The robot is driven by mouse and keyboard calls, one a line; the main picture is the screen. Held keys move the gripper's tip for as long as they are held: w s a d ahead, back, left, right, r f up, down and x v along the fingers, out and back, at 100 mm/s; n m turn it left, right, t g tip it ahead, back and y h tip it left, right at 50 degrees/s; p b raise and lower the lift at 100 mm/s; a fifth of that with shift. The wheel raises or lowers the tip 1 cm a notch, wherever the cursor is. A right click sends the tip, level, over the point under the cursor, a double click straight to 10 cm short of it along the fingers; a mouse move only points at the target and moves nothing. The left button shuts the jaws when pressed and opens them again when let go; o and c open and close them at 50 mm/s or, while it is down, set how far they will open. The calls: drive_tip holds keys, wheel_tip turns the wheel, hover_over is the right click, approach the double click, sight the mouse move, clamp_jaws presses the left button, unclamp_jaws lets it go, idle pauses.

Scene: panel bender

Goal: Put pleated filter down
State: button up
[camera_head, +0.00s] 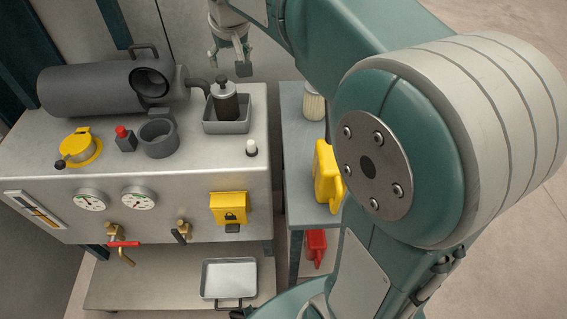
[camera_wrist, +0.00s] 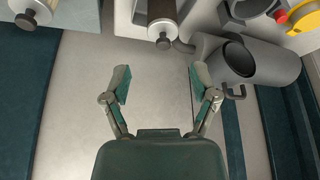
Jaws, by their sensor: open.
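A dark brown cylinder with a grey cap and knob (camera_head: 226,103) stands upright in a grey tray (camera_head: 207,127) on the bench. It also shows in the wrist view (camera_wrist: 162,12). A cream, ribbed cylinder that looks pleated (camera_head: 314,105) stands on the side cart, partly hidden by my arm. A pale cylinder with a dark knob (camera_wrist: 35,12) shows at the wrist view's top left. I cannot tell for sure which is the task's filter. My gripper (camera_head: 231,62) is open and empty, behind and above the tray, apart from both cylinders; its spread fingers (camera_wrist: 160,84) show floor between them.
A grey horizontal housing with an open port (camera_head: 110,90) lies left of the tray. A grey cup (camera_head: 158,139), yellow ring (camera_head: 82,147) and red button (camera_head: 124,137) stand in front of it. The cart (camera_head: 297,160) holds a yellow jug (camera_head: 327,174). Bare bench surrounds the white-topped knob (camera_head: 251,148).

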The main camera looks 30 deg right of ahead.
drive_tip(key=s+f, duration=0.4)
drive_tip(key=s, duration=0.8)
drive_tip(key=s+f, duration=0.3)
drive_tip(key=s, duration=1)
drive_tip(key=shift+s+f+t, duration=0.2)
drive_tip(key=shift+f+t, duration=0.15)
drive_tip(key=shift+t, duration=0.05)
